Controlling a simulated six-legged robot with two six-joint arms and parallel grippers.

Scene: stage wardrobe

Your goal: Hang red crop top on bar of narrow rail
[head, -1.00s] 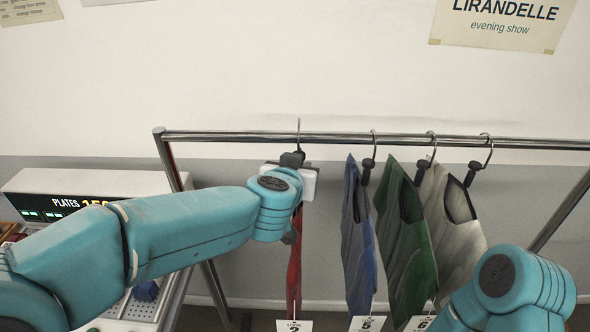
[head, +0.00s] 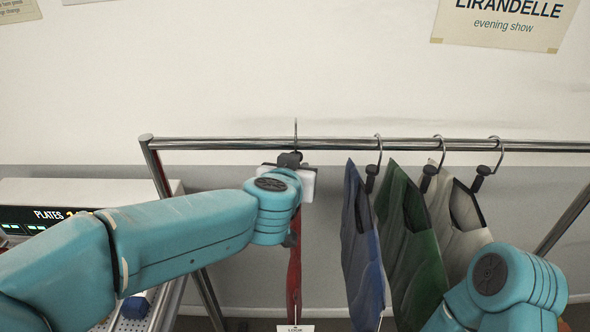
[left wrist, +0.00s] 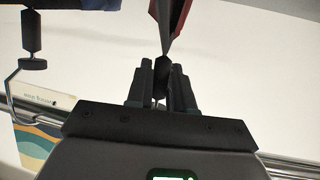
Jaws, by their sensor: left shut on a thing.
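The red crop top (head: 294,265) hangs edge-on from its hanger, with a white tag at its foot. My left gripper (left wrist: 160,85) is shut on the hanger's dark neck, just above the garment. The gripper body hides part of this in the head view. The hanger's hook (head: 296,132) stands up past the rail's bar (head: 215,144) and crosses it in the picture. I cannot tell whether the hook is over the bar or in front of it. My right arm shows at the lower right of the head view, its gripper out of frame.
Blue (head: 362,245), green (head: 410,250) and grey-white (head: 460,225) tops hang on the bar to the right. The bar is clear from its left end to the red top. A machine with a "PLATES" display (head: 50,216) stands at the left.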

